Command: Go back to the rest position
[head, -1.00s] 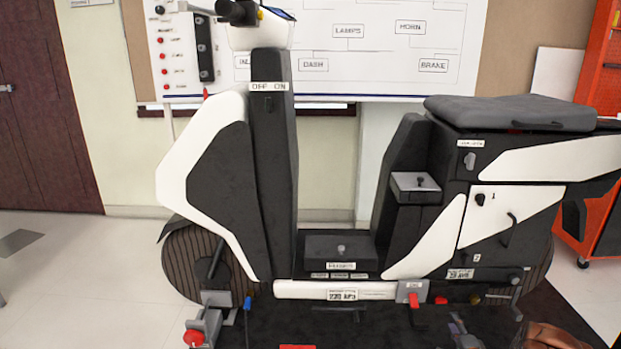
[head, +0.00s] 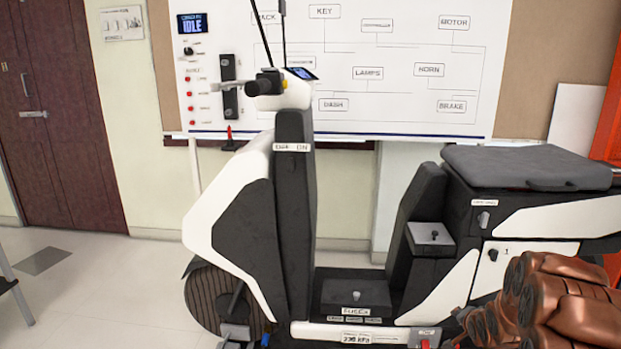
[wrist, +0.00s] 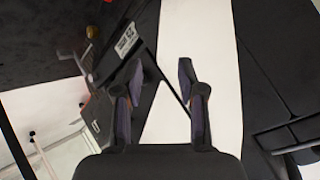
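My gripper (wrist: 166,85) shows in the wrist view with its two dark fingers apart and nothing between them. Beyond the fingers lies a white panel (wrist: 200,50) of the scooter, with black parts on both sides; I cannot tell how far off it is. In the head view my copper-coloured arm fills the lower right corner, and the gripper itself does not show there. The scooter (head: 296,200) stands upright across the middle, with a white front shield, a grey seat (head: 525,167) and a black floorboard box (head: 356,297). My arm hides part of its rear side.
A dark red door (head: 62,120) is at the left. Open floor (head: 110,275) lies left of the scooter. An orange-red frame (head: 606,110) stands at the far right.

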